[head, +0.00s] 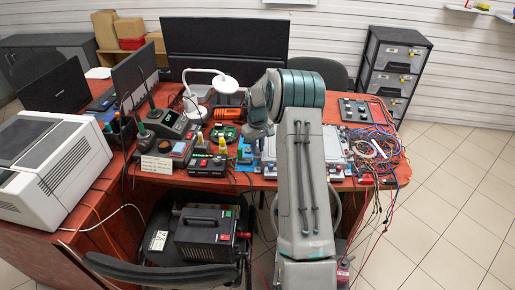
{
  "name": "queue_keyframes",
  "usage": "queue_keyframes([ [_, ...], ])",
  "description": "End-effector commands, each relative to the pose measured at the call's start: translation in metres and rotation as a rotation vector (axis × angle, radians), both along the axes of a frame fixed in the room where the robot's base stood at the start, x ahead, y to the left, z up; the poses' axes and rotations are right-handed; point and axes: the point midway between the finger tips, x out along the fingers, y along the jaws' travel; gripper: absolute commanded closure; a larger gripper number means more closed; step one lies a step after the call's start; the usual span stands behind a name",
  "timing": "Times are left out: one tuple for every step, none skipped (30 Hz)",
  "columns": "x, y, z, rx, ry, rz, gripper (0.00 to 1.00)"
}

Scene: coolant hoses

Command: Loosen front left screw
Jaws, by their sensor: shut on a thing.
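My arm reaches up from the bottom over the red desk, and its wrist bends down to the left. My gripper (257,142) points down at the left side of a pale grey flat plate unit (334,148). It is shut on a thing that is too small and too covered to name. Small red and dark fittings (339,172) sit along the plate's front edge. My arm covers the middle of the plate. The front left screw cannot be made out. A small blue piece (243,158) lies just left of my gripper.
A black power supply (206,164) and a soldering station (168,122) stand to the left. A white desk lamp (211,77) stands behind. Tangled wires (377,146) hang over the right desk edge. A chair (152,272) and a black case (205,235) are in front.

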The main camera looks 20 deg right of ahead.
Motion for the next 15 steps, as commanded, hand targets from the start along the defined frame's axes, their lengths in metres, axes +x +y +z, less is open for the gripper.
queue_keyframes([
  [0.0008,-0.0003,0.0007,-0.001,-0.003,0.028,1.00],
  [0.0008,-0.0003,0.0008,-0.001,-0.003,0.046,1.00],
  [0.0009,-0.0004,0.0008,-0.001,-0.003,0.067,1.00],
  [0.0009,-0.0004,0.0009,-0.001,-0.003,0.082,1.00],
  [0.0009,-0.0004,0.0009,-0.001,-0.003,0.095,1.00],
  [0.0009,-0.0004,0.0010,-0.001,-0.003,0.112,1.00],
  [0.0009,-0.0004,0.0010,-0.001,-0.003,0.122,1.00],
  [0.0009,-0.0004,0.0011,-0.001,-0.003,0.132,1.00],
  [0.0009,-0.0004,0.0011,-0.001,-0.003,0.144,1.00],
  [0.0009,-0.0004,0.0012,-0.001,-0.003,0.151,1.00],
  [0.0009,-0.0004,0.0012,-0.001,-0.003,0.158,1.00],
  [0.0009,-0.0003,0.0012,-0.001,-0.003,0.166,1.00],
  [0.0009,-0.0003,0.0013,-0.001,-0.003,0.171,1.00],
  [0.0009,-0.0003,0.0013,-0.001,-0.003,0.174,1.00],
  [0.0009,-0.0003,0.0013,-0.001,-0.003,0.178,1.00],
])
